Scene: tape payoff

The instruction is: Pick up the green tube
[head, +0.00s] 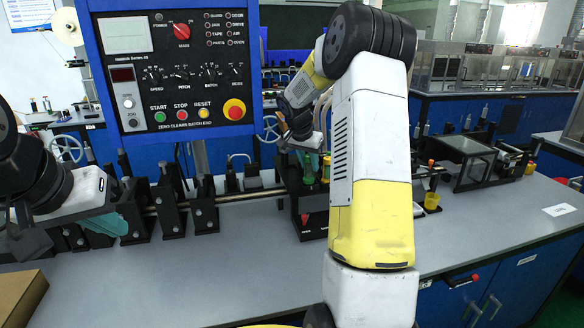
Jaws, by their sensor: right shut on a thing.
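A green tube (308,169) stands roughly upright at a dark rack (312,223) near the middle of the bench. My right gripper (311,150) comes down over it from above and is shut on it; the fingertips are small and partly hidden, and I cannot tell whether the tube is clear of the rack. Another green piece (326,169) shows just right of it, partly behind my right arm. My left gripper (108,222) is at the left, above the bench and apart from the tube; its jaw opening does not show clearly.
A blue control panel (178,72) stands upright at back left. A metal bar with black clamps (203,205) runs along the bench. A yellow cup (432,201) and a glass-topped box (466,165) stand at right. A cardboard box (18,298) is at front left. The front bench (200,275) is clear.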

